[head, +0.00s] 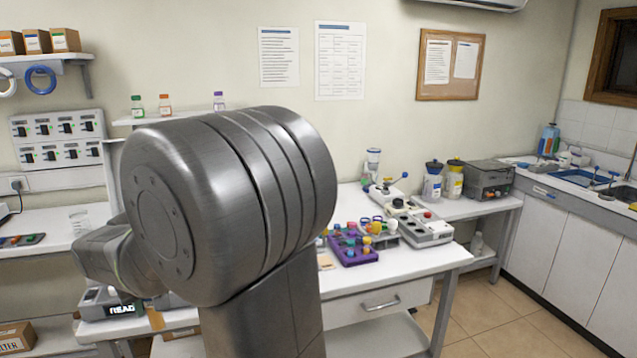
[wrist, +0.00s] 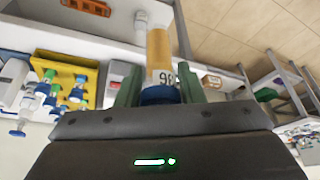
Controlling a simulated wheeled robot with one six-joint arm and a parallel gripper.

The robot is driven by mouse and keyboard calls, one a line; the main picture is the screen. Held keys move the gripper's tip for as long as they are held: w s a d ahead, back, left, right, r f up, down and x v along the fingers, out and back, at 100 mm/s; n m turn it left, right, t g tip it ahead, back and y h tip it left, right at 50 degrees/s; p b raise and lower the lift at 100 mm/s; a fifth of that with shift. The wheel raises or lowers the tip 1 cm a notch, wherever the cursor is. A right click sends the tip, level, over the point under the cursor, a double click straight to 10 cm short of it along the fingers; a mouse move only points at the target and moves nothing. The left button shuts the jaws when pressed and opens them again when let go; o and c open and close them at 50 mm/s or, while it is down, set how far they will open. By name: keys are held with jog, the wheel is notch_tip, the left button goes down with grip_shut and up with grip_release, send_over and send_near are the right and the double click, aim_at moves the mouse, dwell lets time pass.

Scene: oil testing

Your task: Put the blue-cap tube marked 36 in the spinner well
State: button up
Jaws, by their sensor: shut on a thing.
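In the wrist view, my gripper (wrist: 158,88) is shut on a tube (wrist: 159,52) with amber contents and a blue cap (wrist: 160,95). The cap lies between the two green fingers, and the tube body points away from the gripper. Its white label carries dark digits, upside down and hard to read for certain. In the head view my arm hides the gripper and the tube. I cannot tell which device holds the spinner well; a grey-white device (head: 427,230) with round openings stands at the right of the table.
A purple rack (head: 352,254) with several coloured-cap tubes stands on the white table (head: 425,262). A device with a READ display (head: 122,309) is at the lower left. In the wrist view a yellow tray (wrist: 66,72) with blue-capped items lies at the left.

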jog(key=w+d+f+m+h+b, duration=0.1)
jog(key=w+d+f+m, duration=0.2)
jog(key=w+d+f, duration=0.45)
jog(key=w+d+f+m+h+b, duration=0.1)
jog(key=w+d+f+m, duration=0.2)
jog(key=d+f, duration=0.6)
jog(key=w+d+f+m+t+h+b, duration=0.1)
jog(key=w+d+f+m, duration=0.2)
jog(key=w+d+f, duration=0.5)
jog(key=d+f, duration=0.1)
jog(key=d, duration=0.7)
jog(key=shift+d, duration=0.4)
